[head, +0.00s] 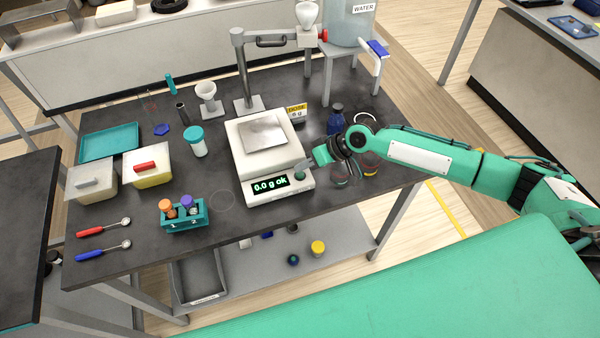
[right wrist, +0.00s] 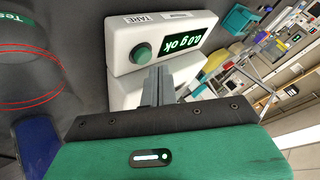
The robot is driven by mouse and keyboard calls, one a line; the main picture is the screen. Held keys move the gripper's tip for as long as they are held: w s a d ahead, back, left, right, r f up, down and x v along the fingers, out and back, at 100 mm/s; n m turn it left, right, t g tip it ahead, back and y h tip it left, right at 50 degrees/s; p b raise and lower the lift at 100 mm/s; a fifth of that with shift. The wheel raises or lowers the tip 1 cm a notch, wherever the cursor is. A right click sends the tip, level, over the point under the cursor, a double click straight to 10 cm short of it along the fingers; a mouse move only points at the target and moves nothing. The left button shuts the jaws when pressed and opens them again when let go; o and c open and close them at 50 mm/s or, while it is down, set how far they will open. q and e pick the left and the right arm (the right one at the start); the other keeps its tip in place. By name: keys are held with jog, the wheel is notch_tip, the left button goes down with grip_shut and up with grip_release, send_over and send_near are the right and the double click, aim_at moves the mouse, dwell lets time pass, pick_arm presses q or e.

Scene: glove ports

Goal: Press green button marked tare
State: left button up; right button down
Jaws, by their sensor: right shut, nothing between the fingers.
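The white scale (head: 262,145) stands on the dark bench, with a metal pan on top. Its front display (head: 270,185) reads 0.0 g ok. The round green button (head: 300,176) is at the right end of the front panel. In the right wrist view the green button (right wrist: 142,54) sits by a TARE label (right wrist: 138,18). My right gripper (head: 303,163) is shut and empty, its fingertips close to the button. The fingertips (right wrist: 158,72) show just beside the button in the wrist view; I cannot tell if they touch it. My left gripper is out of view.
A blue bottle (head: 336,120) and glassware stand right of the scale, near my right arm. A test tube rack (head: 185,217) and a white jar with a teal lid (head: 197,142) stand left. A metal stand (head: 246,70) rises behind the scale.

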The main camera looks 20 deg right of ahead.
jog(key=shift+f, duration=0.15)
jog(key=shift+f, duration=0.3)
